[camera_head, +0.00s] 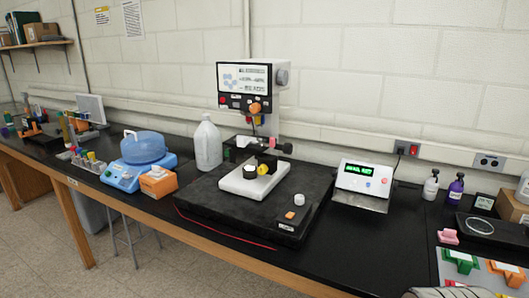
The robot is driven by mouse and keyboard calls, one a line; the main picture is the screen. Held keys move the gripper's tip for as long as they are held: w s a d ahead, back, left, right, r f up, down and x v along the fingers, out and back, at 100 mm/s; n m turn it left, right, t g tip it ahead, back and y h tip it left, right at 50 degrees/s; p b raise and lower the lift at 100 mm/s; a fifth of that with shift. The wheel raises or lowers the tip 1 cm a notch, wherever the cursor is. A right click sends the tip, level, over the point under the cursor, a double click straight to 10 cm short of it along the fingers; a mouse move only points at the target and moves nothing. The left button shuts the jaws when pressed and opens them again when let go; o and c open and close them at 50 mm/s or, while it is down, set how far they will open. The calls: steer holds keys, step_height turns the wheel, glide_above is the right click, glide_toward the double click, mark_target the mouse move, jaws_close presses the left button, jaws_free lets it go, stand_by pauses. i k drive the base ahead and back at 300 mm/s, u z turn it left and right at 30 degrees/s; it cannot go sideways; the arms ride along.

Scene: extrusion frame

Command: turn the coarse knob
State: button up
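A black-based instrument (215,213) stands on the bench in the middle of the view. On it sits a white block (237,183) with small black parts and a yellow round knob (263,169). A white round knob (299,200) stands on the base. I cannot read which one is the coarse knob.
A white box with a green display (364,179) stands right of the instrument. A clear jug (207,146), a blue-domed device (143,146) and an orange box (158,182) stand to the left. Bottles and coloured holders (460,261) crowd the right end. The front bench strip is mostly clear.

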mark_target(288, 147)
steer(key=u, duration=0.15)
steer(key=i, duration=1)
steer(key=u, duration=1.85)
steer(key=k, duration=0.45)
steer(key=u, duration=0.05)
